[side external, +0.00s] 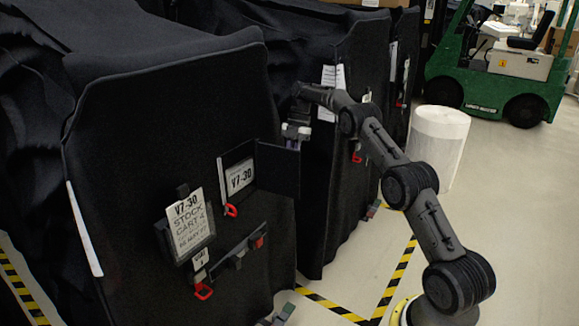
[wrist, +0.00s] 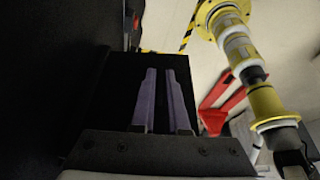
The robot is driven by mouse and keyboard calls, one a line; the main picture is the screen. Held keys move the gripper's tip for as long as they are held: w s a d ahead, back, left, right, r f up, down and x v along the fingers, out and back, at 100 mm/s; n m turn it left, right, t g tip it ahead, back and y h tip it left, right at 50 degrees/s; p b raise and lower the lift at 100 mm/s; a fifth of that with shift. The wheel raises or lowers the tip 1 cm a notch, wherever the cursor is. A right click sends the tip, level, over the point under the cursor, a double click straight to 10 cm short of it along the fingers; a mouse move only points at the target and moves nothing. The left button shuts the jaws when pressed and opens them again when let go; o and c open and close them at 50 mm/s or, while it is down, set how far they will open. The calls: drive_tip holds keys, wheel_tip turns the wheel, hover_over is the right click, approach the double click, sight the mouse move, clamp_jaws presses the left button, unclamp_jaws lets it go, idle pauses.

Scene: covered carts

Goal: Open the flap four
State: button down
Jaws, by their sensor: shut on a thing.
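The near covered cart (side external: 130,130) has a black cover with a sign (side external: 188,222) reading "V7-30 STOCK CART 4". Above and right of that sign, a black flap (side external: 277,172) stands swung out to the right. Beside it a white V7-30 label (side external: 240,176) shows in a dark frame. My gripper (side external: 293,146) is at the flap's top right edge, shut on the flap. In the wrist view the two purple-grey fingers (wrist: 165,100) lie against the dark panel (wrist: 115,100). The exact contact at the fingertips is hard to see.
A red loop (side external: 231,210) hangs under the label and another (side external: 203,291) lower down, near a black bar latch (side external: 237,255). A second covered cart (side external: 335,200) stands close behind my gripper. A white cylinder (side external: 437,145) and a green forklift (side external: 490,70) are farther back. Floor is clear at right.

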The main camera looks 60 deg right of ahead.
sight(298, 151)
drive_tip(key=shift+d, duration=0.1)
idle(0.3)
drive_tip(key=c, duration=0.9)
unclamp_jaws()
drive_tip(key=shift+r, duration=0.6)
wheel_tip(298, 151, up, 2)
drive_tip(key=shift+s+r, duration=0.1)
drive_tip(key=shift+r, duration=0.15)
drive_tip(key=s+r, duration=0.1)
drive_tip(key=r, duration=0.1)
drive_tip(key=s+a+r, duration=0.1)
drive_tip(key=s+r, duration=0.1)
drive_tip(key=s+a+r, duration=0.1)
drive_tip(key=shift+s+a+r, duration=0.25)
drive_tip(key=shift+s+r, duration=0.1)
drive_tip(key=shift+r, duration=0.05)
drive_tip(key=s+a+r, duration=0.1)
drive_tip(key=s, duration=0.1)
drive_tip(key=s+a+r, duration=0.1)
drive_tip(key=s, duration=0.2)
drive_tip(key=s+a+r, duration=0.1)
drive_tip(key=s, duration=0.1)
drive_tip(key=shift+s+a+r, duration=0.25)
drive_tip(key=shift+s+a, duration=0.05)
drive_tip(key=shift+a, duration=0.1)
drive_tip(key=shift+c, duration=0.4)
